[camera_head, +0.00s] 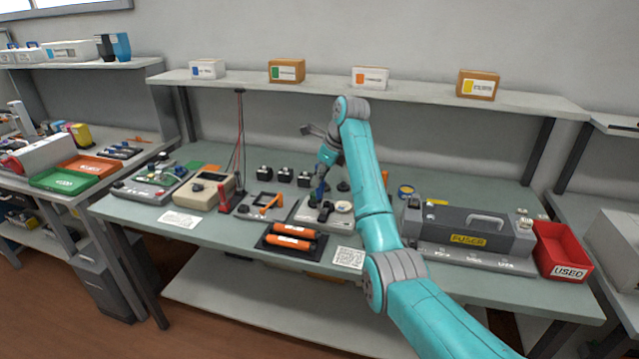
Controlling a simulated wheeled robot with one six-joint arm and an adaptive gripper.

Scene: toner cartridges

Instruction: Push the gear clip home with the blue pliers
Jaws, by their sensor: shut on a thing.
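My gripper (322,178) is over the middle of the workbench, pointing down and partly hidden by my wrist. It is shut on the blue pliers (319,193), which show only as a small dark blue shape under the fingers. The pliers' lower end is at a light grey fixture (309,219) with a dark block and a pale round part (343,207) on it. The gear clip is too small to make out, and I cannot tell whether the pliers touch it.
Two orange cylinders (291,236) lie in a black tray in front of the fixture. An orange-handled tool (270,204) lies on a grey stand to the left. The grey fuser unit (468,232) and red USED bin (563,251) stand right. A shelf (420,92) with boxes runs behind.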

